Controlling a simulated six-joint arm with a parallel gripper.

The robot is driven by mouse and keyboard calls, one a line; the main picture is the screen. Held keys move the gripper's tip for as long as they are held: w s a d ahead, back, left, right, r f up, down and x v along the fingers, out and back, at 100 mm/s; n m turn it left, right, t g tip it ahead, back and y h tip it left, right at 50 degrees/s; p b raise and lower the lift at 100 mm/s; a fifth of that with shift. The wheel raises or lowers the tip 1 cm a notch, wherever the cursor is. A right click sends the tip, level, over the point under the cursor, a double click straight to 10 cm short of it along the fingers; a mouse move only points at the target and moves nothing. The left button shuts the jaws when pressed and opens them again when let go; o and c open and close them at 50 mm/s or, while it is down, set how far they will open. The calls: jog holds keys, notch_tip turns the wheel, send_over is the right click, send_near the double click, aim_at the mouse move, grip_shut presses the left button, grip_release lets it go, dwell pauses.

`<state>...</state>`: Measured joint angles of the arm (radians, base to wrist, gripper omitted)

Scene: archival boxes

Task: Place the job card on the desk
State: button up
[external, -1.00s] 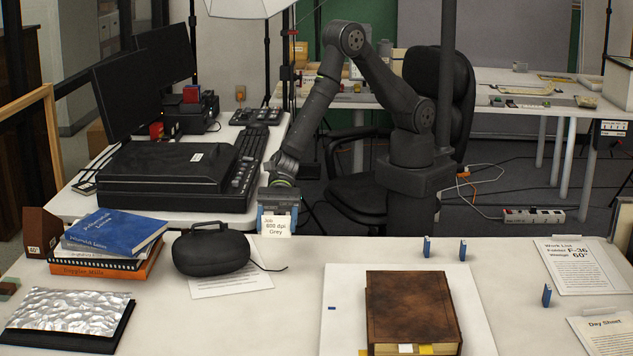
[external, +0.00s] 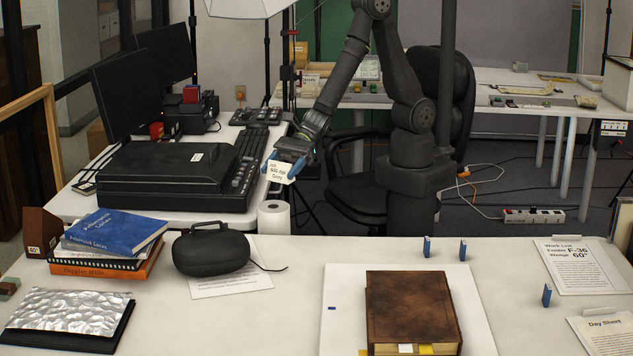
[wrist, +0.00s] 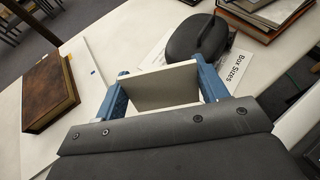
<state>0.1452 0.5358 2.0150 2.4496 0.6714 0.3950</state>
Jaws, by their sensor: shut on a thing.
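The job card (external: 279,173) is a small white card with printed text, "Job 600 dpi Grey". My gripper (external: 282,168) is shut on it with blue fingers at its two sides. The card is tilted and held in the air above a white paper roll (external: 273,218), near the back edge of the front table. In the wrist view the card (wrist: 155,86) spans between the two blue fingers of my gripper (wrist: 160,84). A white desk (external: 87,208) with a black flatbed scanner (external: 175,178) and monitors stands behind on the left.
A black case (external: 211,254) lies on a printed sheet (external: 236,284), beside stacked books (external: 115,232). A brown book (external: 410,305) lies on a white board. Small blue pieces (external: 427,247) stand to the right. The front table between case and board is clear.

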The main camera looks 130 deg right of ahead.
jog(key=w+a+f+n+g+y, duration=0.1)
jog(key=w+a+f+n+y, duration=0.15)
jog(key=w+a, duration=0.3)
jog(key=n+g+y, duration=0.2)
jog(key=n+y, duration=0.1)
send_over(298, 291)
notch_tip(298, 291, down, 13)
jog(key=shift+r, duration=0.1)
jog(key=shift+a+f, duration=0.1)
jog(key=shift+f, duration=1.9)
jog(key=shift+f, duration=0.15)
jog(key=o, duration=1)
